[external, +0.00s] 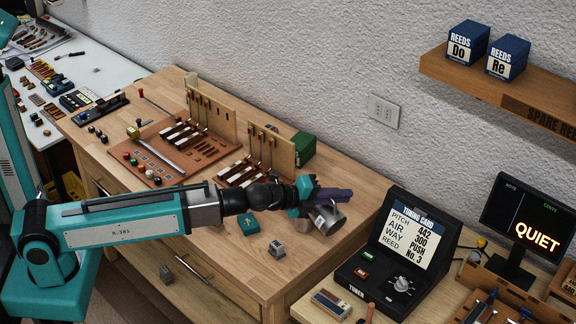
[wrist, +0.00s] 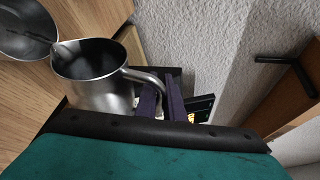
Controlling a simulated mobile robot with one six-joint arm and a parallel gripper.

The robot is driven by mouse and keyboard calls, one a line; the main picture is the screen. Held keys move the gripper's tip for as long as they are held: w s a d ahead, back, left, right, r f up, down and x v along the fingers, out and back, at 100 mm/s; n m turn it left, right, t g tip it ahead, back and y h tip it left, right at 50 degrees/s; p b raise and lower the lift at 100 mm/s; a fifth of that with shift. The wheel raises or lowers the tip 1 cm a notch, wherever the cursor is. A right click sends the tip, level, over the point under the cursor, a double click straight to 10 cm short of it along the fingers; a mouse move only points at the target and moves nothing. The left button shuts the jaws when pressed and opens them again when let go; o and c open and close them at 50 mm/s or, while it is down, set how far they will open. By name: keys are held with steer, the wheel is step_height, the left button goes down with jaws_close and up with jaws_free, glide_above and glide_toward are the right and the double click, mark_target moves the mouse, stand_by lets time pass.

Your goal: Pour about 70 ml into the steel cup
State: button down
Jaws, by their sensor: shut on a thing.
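My gripper (external: 326,196) is shut on the handle of a steel jug (external: 328,216), above the right end of the wooden bench. In the wrist view the purple fingers (wrist: 158,97) close on the handle of the jug (wrist: 98,92). The jug looks tilted in the external view. In the wrist view its spout points left, at the near rim of a round steel vessel (wrist: 25,42), probably the steel cup, which the frame edge cuts off. I cannot tell whether liquid is flowing or how full either one is.
A teal box (external: 249,224) and a small metal cube (external: 276,252) lie on the bench near my arm. Piano action parts (external: 200,130) stand further left. A black tuner (external: 398,255) and a monitor (external: 530,220) reading QUIET stand to the right.

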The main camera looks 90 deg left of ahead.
steer(key=shift+s+a+r+n+p, duration=0.4)
steer(key=shift+s+a+r+p, duration=0.3)
steer(key=shift+p, duration=1.2)
steer(key=shift+w+f, duration=0.15)
steer(key=shift+f, duration=0.1)
steer(key=f+b, duration=0.1)
steer(key=b, duration=0.2)
steer(key=shift+w+d, duration=0.35)
steer(key=shift+d, duration=0.05)
steer(key=b, duration=0.1)
steer(key=w+d+m+b, duration=0.1)
steer(key=shift+w+d+f+b, duration=0.1)
steer(key=shift+d+f+b, duration=0.1)
steer(key=shift+f+b, duration=0.2)
steer(key=shift+w+d+f+m+g+y, duration=0.3)
steer(key=shift+d+f+m+g+y, duration=0.15)
steer(key=shift+m, duration=0.25)
steer(key=shift+s+a, duration=0.1)
steer(key=shift+r, duration=0.1)
